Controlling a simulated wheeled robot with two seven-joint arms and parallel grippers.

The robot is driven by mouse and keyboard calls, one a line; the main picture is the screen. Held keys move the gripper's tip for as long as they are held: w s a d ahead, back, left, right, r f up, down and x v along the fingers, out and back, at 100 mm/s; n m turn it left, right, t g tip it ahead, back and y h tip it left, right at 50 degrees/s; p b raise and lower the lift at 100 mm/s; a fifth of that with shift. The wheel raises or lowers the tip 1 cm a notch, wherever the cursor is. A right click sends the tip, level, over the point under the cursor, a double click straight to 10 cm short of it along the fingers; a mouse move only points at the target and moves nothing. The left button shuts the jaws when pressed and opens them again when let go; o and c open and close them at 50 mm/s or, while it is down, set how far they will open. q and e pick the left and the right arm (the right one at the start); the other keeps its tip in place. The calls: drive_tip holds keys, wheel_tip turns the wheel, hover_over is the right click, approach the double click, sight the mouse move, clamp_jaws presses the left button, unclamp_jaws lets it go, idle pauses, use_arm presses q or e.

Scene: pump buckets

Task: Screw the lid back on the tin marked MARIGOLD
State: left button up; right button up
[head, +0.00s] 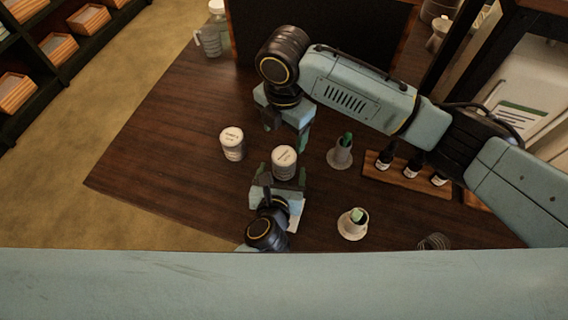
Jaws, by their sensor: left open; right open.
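Two pale tins with white lids stand upright on the dark wooden table: one tin (232,147) at the left, the other tin (284,162) right of it. The writing on both is too small to read, so I cannot tell which is marked MARIGOLD. My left gripper (279,178) is open at the near side of the right-hand tin, its fingers at either side of the tin's lower part. My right gripper (287,136) is open and empty, pointing down just beyond that tin. No loose lid is clearly visible.
Two white holders with green-topped items, the far holder (340,156) and the near holder (353,226), stand to the right. A wooden tray (404,177) holds dark bottles. A clear jug (211,42) stands at the back. The table's left part (150,160) is free.

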sight(282, 171)
use_arm(q)
drive_tip(key=shift+x, duration=1.9)
